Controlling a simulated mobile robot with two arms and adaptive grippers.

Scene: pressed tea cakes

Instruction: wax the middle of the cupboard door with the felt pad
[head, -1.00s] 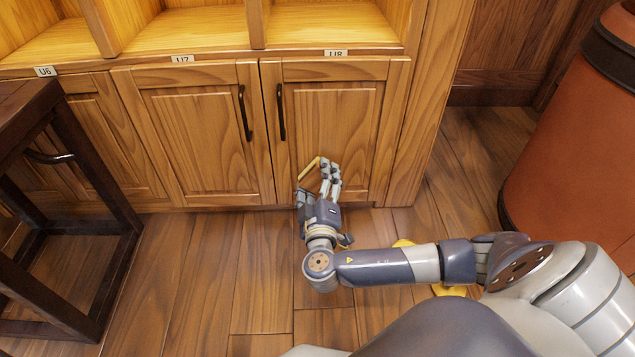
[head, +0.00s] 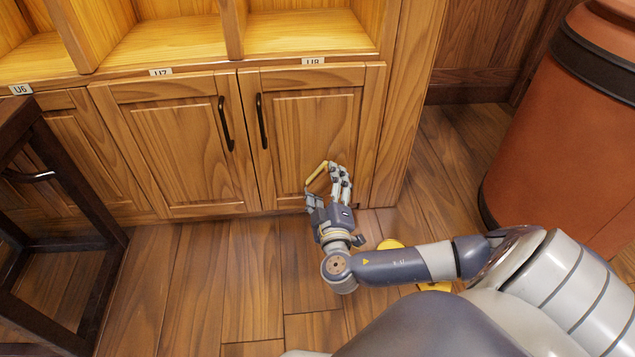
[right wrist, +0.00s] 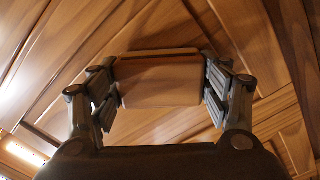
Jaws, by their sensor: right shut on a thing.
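The cupboard door under the U8 label (head: 305,115) is shut, a wooden panel door with a dark upright handle (head: 262,121) near its left edge. My right gripper (head: 328,178) is in front of the lower part of this door. It is shut on the felt pad, whose yellowish edge (head: 316,172) shows in the head view. In the right wrist view the pad (right wrist: 158,80) is a brownish block between the two fingers (right wrist: 160,88), with door wood beyond. I cannot tell whether the pad touches the door. My left gripper is not in view.
The U7 door (head: 180,145) is shut to the left. Lit open shelves (head: 300,32) are above. A dark wooden stand (head: 108,260) is at the left, and a large orange-brown drum (head: 565,130) is at the right.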

